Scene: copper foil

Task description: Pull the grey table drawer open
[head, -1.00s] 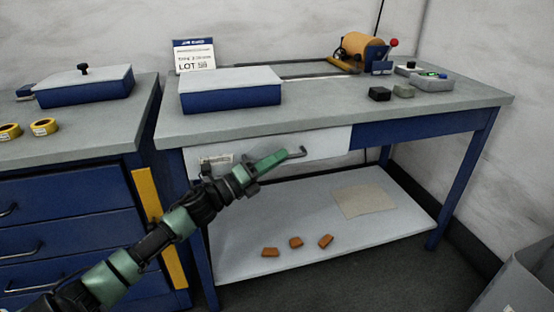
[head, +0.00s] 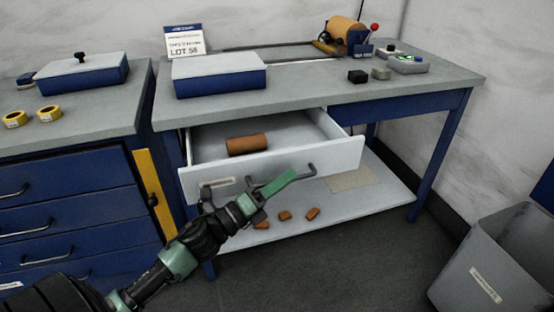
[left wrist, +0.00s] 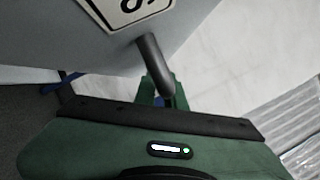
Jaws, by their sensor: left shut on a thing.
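The grey table drawer (head: 345,155) is pulled well out from under the tabletop in the head view. A copper-coloured roll (head: 247,144) lies inside it near the left. The drawer front has a dark bar handle (head: 311,171) on its right part and a label on its left part. My left gripper (head: 281,183) is at the drawer front, shut on the handle. In the left wrist view the dark handle bar (left wrist: 154,62) runs down between the green fingers, and part of the grip is hidden by the gripper body. My right gripper is not in view.
A white-topped blue box (head: 220,83) stands on the table (head: 315,92). Several orange pieces (head: 285,215) lie on the lower shelf (head: 385,190). A blue drawer cabinet (head: 70,195) stands left, a grey bin (head: 490,265) right. Floor between is clear.

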